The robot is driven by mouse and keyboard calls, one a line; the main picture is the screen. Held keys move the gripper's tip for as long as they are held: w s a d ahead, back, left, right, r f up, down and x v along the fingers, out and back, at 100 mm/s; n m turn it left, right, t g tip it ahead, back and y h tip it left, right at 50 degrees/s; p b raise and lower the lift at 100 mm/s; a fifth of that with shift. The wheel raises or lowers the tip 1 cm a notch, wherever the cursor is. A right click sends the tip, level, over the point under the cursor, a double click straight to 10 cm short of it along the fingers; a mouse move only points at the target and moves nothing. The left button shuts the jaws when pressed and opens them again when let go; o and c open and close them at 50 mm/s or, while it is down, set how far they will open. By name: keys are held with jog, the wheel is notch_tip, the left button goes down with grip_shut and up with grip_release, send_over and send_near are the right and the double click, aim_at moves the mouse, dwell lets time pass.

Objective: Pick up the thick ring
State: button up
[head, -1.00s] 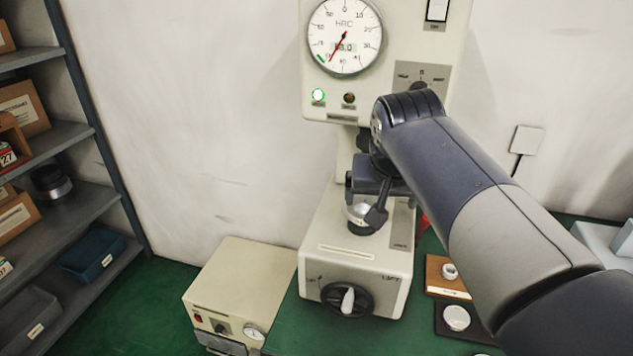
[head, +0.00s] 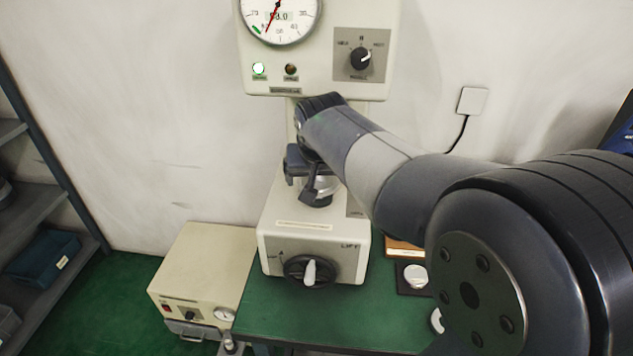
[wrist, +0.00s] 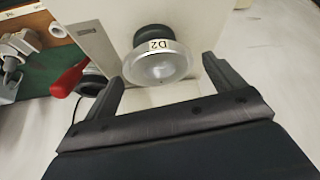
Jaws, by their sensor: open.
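A round silvery piece with a dark collar and a label reading D2 (wrist: 158,65) is on the tester's support. It looks like a disc or ring; I cannot tell if it is the thick ring. In the head view the silvery piece (head: 323,186) is partly hidden by my gripper (head: 302,178). In the wrist view my gripper (wrist: 163,70) is open, its two fingers on either side of the piece, with visible gaps. Nothing is held. Whether the piece lies at fingertip depth is unclear.
The cream hardness tester (head: 312,245) stands on the green table (head: 330,322). A black board (head: 414,290) with a white disc (head: 415,276) lies to its right. A red handle (wrist: 70,79) juts out beside it. A cream box (head: 203,267) stands at left. My arm hides the table's right side.

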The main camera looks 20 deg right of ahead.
jog(key=shift+w+f, duration=0.15)
jog(key=shift+f, duration=0.2)
jog(key=shift+c, duration=0.3)
jog(key=c, duration=1.2)
jog(key=shift+r, duration=0.1)
jog(key=shift+c, duration=0.9)
jog(key=shift+r, duration=0.1)
